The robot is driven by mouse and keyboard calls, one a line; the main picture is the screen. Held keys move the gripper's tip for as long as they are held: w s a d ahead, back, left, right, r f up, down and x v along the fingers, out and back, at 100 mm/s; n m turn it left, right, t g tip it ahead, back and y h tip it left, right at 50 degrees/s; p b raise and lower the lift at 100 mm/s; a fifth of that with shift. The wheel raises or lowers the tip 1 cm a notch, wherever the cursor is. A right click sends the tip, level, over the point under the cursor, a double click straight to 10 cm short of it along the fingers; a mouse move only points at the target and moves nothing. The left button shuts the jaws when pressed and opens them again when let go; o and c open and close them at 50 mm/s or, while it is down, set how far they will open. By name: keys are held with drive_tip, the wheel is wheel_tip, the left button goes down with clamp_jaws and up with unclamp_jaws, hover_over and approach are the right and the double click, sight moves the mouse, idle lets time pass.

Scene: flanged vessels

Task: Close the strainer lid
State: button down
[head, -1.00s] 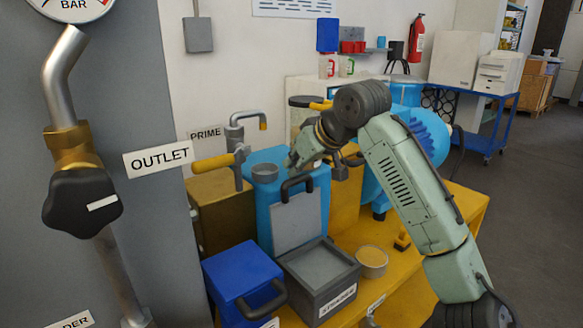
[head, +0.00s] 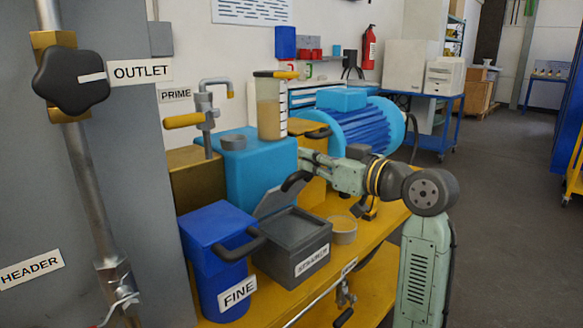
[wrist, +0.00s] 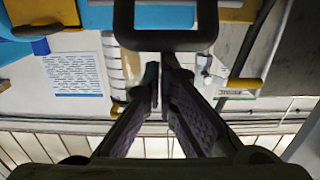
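The strainer is a grey box (head: 290,250) on the yellow bench in the head view. Its grey lid (head: 272,203) stands raised at the back edge, tilted, with a black handle (head: 297,181) at its upper end. My gripper (head: 304,163) is at the lid's upper end, close to the handle and partly hidden. In the wrist view a black handle (wrist: 165,40) lies just past the tips of my gripper (wrist: 160,70). The fingertips are nearly together, with nothing seen between them. Whether they touch the handle or lid I cannot tell.
A blue box marked FINE (head: 218,258) stands close left of the strainer. A shallow round dish (head: 343,232) sits to its right. A light-blue tank (head: 250,165) and a clear measuring jug (head: 270,110) are behind. A blue motor (head: 365,125) stands at the back right.

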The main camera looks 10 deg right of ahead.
drive_tip(key=s+d+f+t+y+b, duration=0.2)
drive_tip(key=s+f+b, duration=0.1)
drive_tip(key=f+b, duration=0.4)
drive_tip(key=s+d+f+t+y+b, duration=0.1)
drive_tip(key=s+d+f+t+b, duration=0.2)
drive_tip(key=f+b, duration=0.4)
drive_tip(key=shift+s+y+b, duration=0.4)
drive_tip(key=shift+s+b, duration=0.05)
drive_tip(key=shift+b, duration=1.45)
